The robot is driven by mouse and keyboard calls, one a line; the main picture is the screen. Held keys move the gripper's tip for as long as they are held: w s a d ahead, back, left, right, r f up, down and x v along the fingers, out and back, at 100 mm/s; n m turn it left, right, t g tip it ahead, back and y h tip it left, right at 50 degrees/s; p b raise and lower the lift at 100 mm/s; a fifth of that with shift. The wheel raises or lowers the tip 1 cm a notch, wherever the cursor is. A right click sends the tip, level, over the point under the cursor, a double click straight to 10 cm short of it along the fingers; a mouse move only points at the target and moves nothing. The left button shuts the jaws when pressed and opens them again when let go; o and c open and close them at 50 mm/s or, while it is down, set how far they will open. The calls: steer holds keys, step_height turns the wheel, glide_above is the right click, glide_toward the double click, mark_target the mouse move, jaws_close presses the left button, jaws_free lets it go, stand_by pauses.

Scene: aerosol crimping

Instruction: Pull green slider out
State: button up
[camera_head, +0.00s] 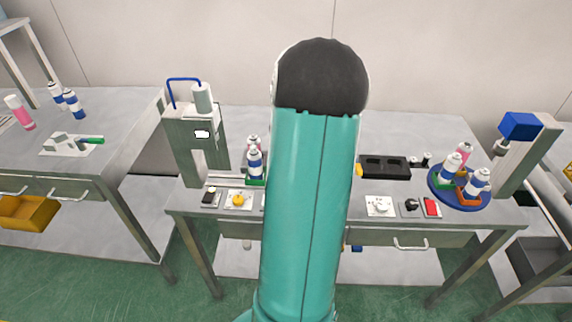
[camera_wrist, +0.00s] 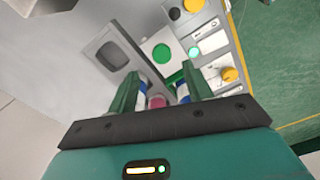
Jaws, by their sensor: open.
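A green piece (camera_head: 257,182) shows in the head view at the foot of the blue-and-white cans (camera_head: 255,163), beside the grey crimping machine (camera_head: 182,135). My teal arm hides what lies to its right. In the wrist view my gripper (camera_wrist: 161,72) is open, with its two dark green fingers spread. Cans, one with a pink top (camera_wrist: 156,101), show between and behind the fingers.
A yellow knob (camera_head: 238,199) and a switch plate (camera_head: 210,197) sit along the table's front edge. At right are a black tray (camera_head: 384,167) and a blue round stand (camera_head: 436,187) with cans. A left table (camera_head: 100,165) carries a green-handled fixture (camera_head: 92,140).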

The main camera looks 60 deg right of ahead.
step_height(320, 180, up, 7)
stand_by(0.8)
steer(key=w+a+r+h, duration=0.1)
steer(key=w+a+r, duration=0.2)
steer(key=a, duration=0.4)
steer(key=w+a+r+t, duration=0.15)
steer(key=w+a, duration=0.25)
steer(key=a, duration=0.4)
steer(key=w+a+r+h, duration=0.1)
steer(key=w+a+r, duration=0.25)
steer(key=a, duration=0.35)
steer(key=s+a+t+y, duration=0.1)
steer(key=s+a, duration=0.3)
steer(key=a, duration=0.8)
steer(key=s+a+r+t+y, duration=0.1)
steer(key=s+a+t, duration=0.2)
steer(key=a, duration=1)
steer(key=shift+s+r, duration=0.25)
steer(key=shift+s, duration=0.1)
steer(key=c, duration=0.3)
steer(key=shift+d, duration=0.15)
